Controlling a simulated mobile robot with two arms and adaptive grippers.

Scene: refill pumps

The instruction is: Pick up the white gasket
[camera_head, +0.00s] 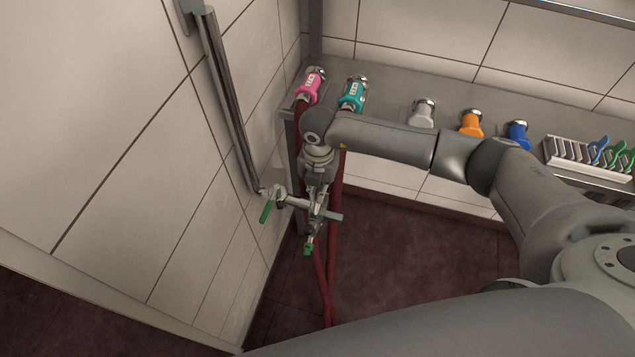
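I cannot make out a separate white gasket for certain. A white fitting with a metal cap (423,112) stands on the grey ledge, between the teal and orange fittings. My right gripper (318,212) points down at the left, below the ledge and close to a pipe valve with a green handle (266,211). It is well to the left of the white fitting and apart from it. I cannot tell whether its fingers are open or shut, or whether the small green part (308,249) by its tips is held. My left gripper is not in view.
Pink (311,86) and teal (353,94) fittings with red hoses stand on the ledge at left. Orange (471,123) and blue (517,134) fittings stand farther right. A slotted rack (575,160) has blue and green tools. A metal pipe (228,105) runs down the left wall.

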